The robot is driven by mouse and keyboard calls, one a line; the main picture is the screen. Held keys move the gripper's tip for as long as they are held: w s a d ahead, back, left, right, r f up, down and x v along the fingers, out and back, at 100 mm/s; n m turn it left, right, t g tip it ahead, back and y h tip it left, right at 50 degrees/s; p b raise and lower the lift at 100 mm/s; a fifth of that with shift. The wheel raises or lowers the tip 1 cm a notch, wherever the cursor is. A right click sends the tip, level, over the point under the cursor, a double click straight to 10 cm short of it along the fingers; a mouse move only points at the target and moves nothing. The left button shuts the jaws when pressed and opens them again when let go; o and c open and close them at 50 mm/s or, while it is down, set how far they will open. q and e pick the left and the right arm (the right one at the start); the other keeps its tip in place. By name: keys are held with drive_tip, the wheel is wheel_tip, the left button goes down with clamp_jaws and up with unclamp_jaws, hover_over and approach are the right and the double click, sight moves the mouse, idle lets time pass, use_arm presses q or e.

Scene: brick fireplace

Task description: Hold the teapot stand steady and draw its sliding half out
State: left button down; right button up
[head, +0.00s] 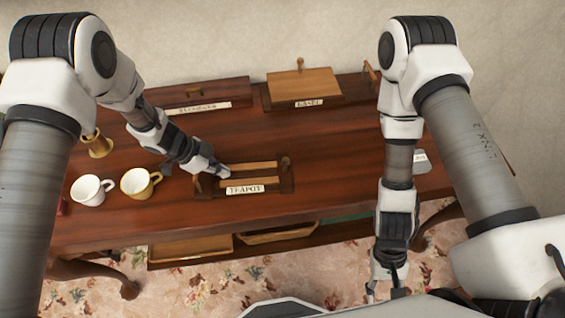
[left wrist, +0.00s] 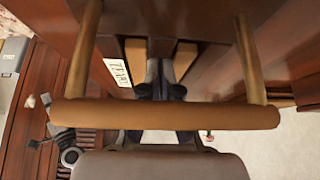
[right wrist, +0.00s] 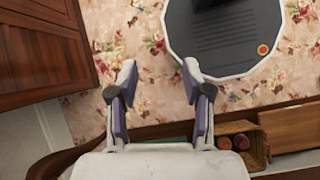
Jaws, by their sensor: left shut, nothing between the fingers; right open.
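The teapot stand (head: 286,186) lies on the red-brown table, with two pale slats, a "TEAPOT" label and a knobbed post at its right end. The label (left wrist: 117,72) and slats show in the left wrist view. My left gripper (head: 220,172) is shut and empty at the stand's left end, fingertips by the slats; whether they touch it I cannot tell. It also shows in the left wrist view (left wrist: 160,78). My right gripper (right wrist: 159,82) is open and empty, low in front of the table; it is partly hidden in the head view.
Two cups, white (head: 89,190) and tan (head: 138,182), stand left of the stand. Labelled wooden pieces line the back. Trays (head: 190,248) sit on a lower shelf. A wooden loop (left wrist: 165,115) crosses close before the left wrist camera.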

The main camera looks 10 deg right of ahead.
drive_tip(key=a+r+m+g+y, duration=0.3)
drive_tip(key=a+r+m+y, duration=0.2)
drive_tip(key=a+m+y, duration=0.4)
drive_tip(key=w+a+r+m+t+y, duration=0.2)
drive_tip(key=w+a+m+t+y, duration=0.25)
drive_tip(key=w+a, duration=0.4)
drive_tip(key=m+t, duration=0.9)
drive_tip(key=t, duration=0.7)
approach(286, 160)
drive_tip(key=shift+d+r+y, duration=0.1)
drive_tip(key=shift+d+y, duration=0.35)
drive_tip(key=shift+d, duration=0.05)
drive_tip(key=shift+s+d+f+m, duration=0.25)
drive_tip(key=shift+s+d+f, duration=0.15)
drive_tip(key=shift+f, duration=0.1)
drive_tip(key=shift+a+f, duration=0.1)
drive_tip(key=shift+a, duration=0.2)
drive_tip(key=x, duration=1.1)
drive_tip(key=shift+w+a, duration=0.15)
drive_tip(key=shift+w, duration=0.05)
